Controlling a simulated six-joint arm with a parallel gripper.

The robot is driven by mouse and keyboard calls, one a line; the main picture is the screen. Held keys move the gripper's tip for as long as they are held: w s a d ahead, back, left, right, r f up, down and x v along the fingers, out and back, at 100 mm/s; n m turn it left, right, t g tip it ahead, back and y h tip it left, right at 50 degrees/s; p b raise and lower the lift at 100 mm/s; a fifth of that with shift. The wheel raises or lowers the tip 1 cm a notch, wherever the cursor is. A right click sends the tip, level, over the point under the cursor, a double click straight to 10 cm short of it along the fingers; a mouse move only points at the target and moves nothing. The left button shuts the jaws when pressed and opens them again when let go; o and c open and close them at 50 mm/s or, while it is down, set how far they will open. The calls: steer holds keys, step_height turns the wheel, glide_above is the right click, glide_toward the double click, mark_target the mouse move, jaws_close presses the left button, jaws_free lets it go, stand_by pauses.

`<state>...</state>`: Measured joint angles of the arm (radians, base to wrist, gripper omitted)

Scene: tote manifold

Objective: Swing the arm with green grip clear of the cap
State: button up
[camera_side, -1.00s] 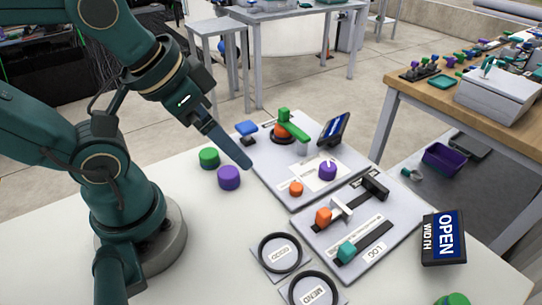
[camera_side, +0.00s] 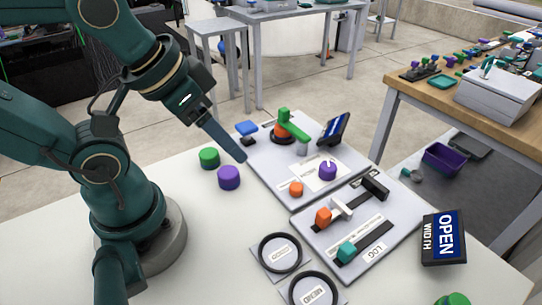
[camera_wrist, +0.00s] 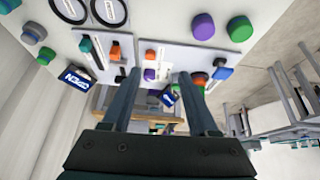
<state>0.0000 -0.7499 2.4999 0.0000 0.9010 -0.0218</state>
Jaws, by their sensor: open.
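The arm with the green grip (camera_side: 292,126) is on the far grey panel in the side view. Its orange round part (camera_side: 281,131) sits on a dark base, and a small grey cylinder (camera_side: 302,149) stands beneath or beside the arm's near end. I cannot tell which piece is the cap. In the wrist view the orange part (camera_wrist: 199,79) is just right of the right finger, which partly hides the green arm. My gripper (camera_side: 242,159) is open and empty, above the far panel's left edge; its two fingers are spread in the wrist view (camera_wrist: 160,76).
The far panel also carries a blue knob (camera_side: 246,128), a purple knob (camera_side: 327,170), an orange knob (camera_side: 296,189) and a tilted display (camera_side: 334,129). Loose green (camera_side: 209,158) and purple (camera_side: 229,177) cylinders stand left of it. A slider panel (camera_side: 375,220) lies nearer.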

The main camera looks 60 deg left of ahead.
steer(key=w+a+r+n+y, duration=0.1)
steer(key=w+a+r+n, duration=0.1)
steer(key=w+r+n, duration=0.4)
steer(key=n+g+y, duration=0.4)
steer(key=n+g, duration=0.2)
steer(key=n, duration=0.6)
glide_above(285, 109)
steer(key=d, duration=0.2)
step_height(285, 109, down, 10)
steer(key=shift+d+f, duration=0.1)
steer(key=shift+h, duration=0.3)
steer(key=shift+x, duration=2.6)
jaws_close()
